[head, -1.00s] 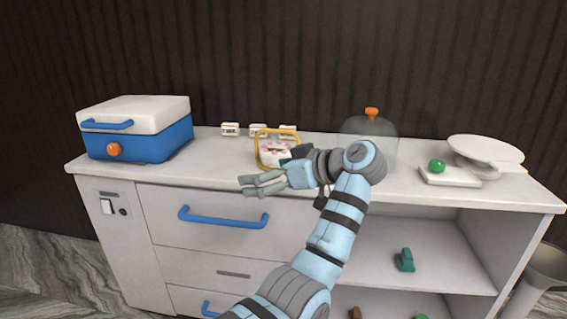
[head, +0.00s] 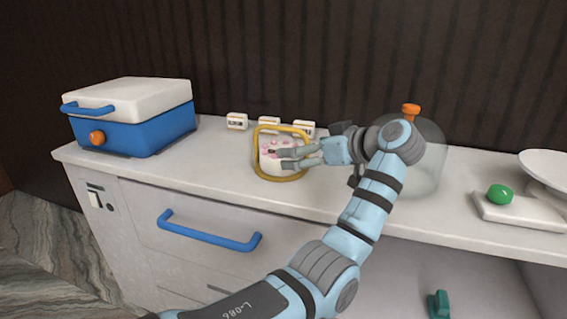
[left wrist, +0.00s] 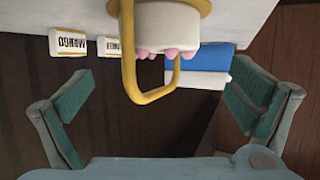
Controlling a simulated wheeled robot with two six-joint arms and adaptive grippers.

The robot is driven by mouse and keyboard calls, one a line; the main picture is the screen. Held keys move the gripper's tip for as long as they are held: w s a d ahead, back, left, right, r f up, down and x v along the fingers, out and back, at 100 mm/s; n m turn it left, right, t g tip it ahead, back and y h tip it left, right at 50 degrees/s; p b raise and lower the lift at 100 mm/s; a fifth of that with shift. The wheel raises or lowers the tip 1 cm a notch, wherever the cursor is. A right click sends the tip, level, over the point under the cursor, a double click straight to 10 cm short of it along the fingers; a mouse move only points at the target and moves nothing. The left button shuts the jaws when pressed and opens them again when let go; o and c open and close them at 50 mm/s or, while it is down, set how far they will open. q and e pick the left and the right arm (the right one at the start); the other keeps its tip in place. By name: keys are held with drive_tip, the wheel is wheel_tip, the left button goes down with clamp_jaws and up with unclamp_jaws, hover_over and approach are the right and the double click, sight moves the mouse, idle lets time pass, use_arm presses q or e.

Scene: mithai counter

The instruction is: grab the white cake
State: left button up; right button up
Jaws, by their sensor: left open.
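The white cake (head: 270,163) has pink blobs on top and sits on the counter in a yellow holder (head: 300,176) with a looped handle. In the left wrist view the cake (left wrist: 168,25) is upside down at the top centre, with the yellow handle (left wrist: 130,60) hanging in front of it. My left gripper (head: 281,159) is open and reaches in from the right, its fingers overlapping the cake and holder in the head view. In the left wrist view its fingers (left wrist: 168,75) are spread wide with nothing clamped between them. My right gripper is out of view.
A blue box with white lid (head: 140,125) stands at the left. Small label cards (head: 237,121) stand behind the cake; one reads MANGO (left wrist: 68,42). A clear dome (head: 425,165) with orange knob is right of the cake.

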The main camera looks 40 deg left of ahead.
sight(268, 168)
use_arm(q)
drive_tip(key=b+x, duration=0.1)
drive_tip(key=x, duration=0.2)
drive_tip(key=b+x, duration=0.1)
drive_tip(key=x, duration=0.1)
drive_tip(key=shift+w+a+f, duration=0.1)
drive_tip(key=shift+a+f, duration=0.05)
drive_tip(key=shift+f, duration=0.4)
drive_tip(key=shift+b+x, duration=0.8)
drive_tip(key=shift+x, duration=0.45)
drive_tip(key=shift+a, duration=0.3)
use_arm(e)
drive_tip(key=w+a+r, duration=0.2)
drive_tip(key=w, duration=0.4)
use_arm(q)
drive_tip(key=shift+c, duration=1)
drive_tip(key=c, duration=1.1)
drive_tip(key=shift+r, duration=0.1)
drive_tip(key=shift+r, duration=0.1)
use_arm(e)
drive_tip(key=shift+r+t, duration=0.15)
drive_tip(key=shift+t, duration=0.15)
